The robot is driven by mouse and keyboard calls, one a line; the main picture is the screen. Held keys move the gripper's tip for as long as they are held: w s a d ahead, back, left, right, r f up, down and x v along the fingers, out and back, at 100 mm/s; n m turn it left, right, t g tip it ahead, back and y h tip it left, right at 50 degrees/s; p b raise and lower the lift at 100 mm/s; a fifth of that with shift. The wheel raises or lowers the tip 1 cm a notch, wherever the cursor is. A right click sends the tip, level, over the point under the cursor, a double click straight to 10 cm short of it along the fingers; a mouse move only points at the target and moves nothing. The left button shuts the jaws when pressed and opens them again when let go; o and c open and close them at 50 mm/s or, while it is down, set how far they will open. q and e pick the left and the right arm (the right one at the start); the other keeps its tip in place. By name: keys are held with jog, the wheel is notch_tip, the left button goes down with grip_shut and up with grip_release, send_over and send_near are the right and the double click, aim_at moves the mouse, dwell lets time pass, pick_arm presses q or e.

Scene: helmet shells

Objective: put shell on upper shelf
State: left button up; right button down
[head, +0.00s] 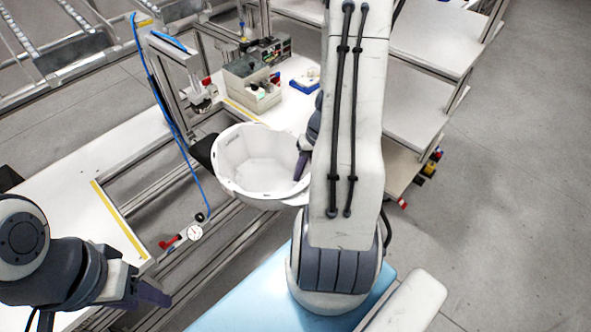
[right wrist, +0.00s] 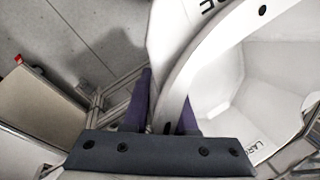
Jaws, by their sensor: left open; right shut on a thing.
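A white helmet shell (head: 258,165) hangs in the middle of the head view with its open hollow facing up. My right gripper (head: 301,164) is shut on the shell's rim at its right side; my right arm hides part of the wrist. In the right wrist view the two purple fingers of the right gripper (right wrist: 165,108) pinch the wall of the shell (right wrist: 255,75). My left gripper (head: 150,292) is at the lower left, open and empty, over the near workbench edge. Shelves (head: 436,38) stand in tiers at the upper right, partly hidden behind my right arm.
A white workbench (head: 125,150) with a yellow strip runs along the left. A grey box (head: 250,80) stands on the bench behind the shell. A blue hose (head: 180,140) and a gauge (head: 194,232) are left of the shell. Open floor (head: 510,200) lies at right.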

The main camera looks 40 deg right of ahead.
aim_at(258, 188)
dwell(0.3)
jog(key=w+a+n, duration=0.1)
jog(key=w+a, duration=0.1)
jog(key=a, duration=0.1)
jog(key=w+a+f+n, duration=0.1)
jog(key=w+a, duration=0.1)
jog(key=a, duration=0.1)
jog(key=w+a+f+n, duration=0.1)
jog(key=w+a, duration=0.2)
jog(key=shift+a+f+n+g+y, duration=0.15)
jog(key=shift+a+n+g+y, duration=0.15)
jog(key=shift+g, duration=0.1)
jog(key=w+a+f+n, duration=0.1)
jog(key=w+a+n, duration=0.1)
jog(key=a, duration=0.6)
jog(key=shift+w+f+g, duration=0.25)
jog(key=shift+f+g, duration=0.1)
jog(key=shift+g, duration=0.05)
jog(key=shift+a, duration=0.1)
jog(key=shift+a, duration=0.3)
